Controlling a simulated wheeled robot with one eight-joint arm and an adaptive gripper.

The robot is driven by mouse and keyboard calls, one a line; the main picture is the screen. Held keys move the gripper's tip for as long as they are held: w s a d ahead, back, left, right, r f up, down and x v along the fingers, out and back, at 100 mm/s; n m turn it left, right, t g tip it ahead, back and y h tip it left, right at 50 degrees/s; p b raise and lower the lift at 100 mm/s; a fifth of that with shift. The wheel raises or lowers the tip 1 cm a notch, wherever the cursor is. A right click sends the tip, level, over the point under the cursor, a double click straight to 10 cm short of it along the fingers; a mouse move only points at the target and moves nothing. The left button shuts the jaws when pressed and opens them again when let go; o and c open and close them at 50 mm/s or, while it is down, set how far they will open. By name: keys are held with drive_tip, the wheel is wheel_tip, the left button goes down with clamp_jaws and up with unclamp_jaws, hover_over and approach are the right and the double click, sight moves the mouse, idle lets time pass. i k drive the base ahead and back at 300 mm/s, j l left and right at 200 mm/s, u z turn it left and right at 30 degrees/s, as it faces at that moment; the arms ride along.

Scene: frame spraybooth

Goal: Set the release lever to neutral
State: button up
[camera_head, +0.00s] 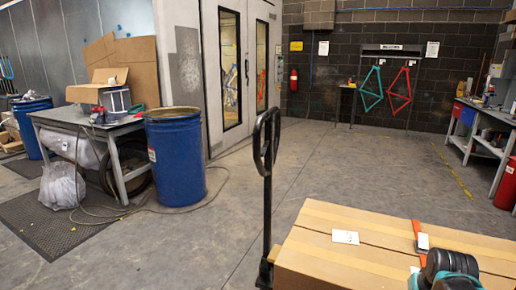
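The black handle (267,205) of a pallet jack stands upright near the middle of the view, with a loop grip at its top. The release lever is too small and dark to tell apart from the loop, so its setting cannot be read. A large cardboard box (325,262) lies right of the handle, at the lower right, and hides the area behind it. My gripper is not in view.
A black and teal object (452,268) and an orange item lie on the box. Blue drums (177,165) and a cluttered bench (120,127) stand left. A workbench (483,145) stands right. Coloured frames (371,88) hang at the back. The middle floor is clear.

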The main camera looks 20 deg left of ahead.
sight(264, 147)
drive_tip(key=i+j, duration=0.1)
drive_tip(key=j, duration=1.35)
drive_tip(key=i+j, duration=0.1)
drive_tip(key=j, duration=1.35)
drive_tip(key=z, duration=0.05)
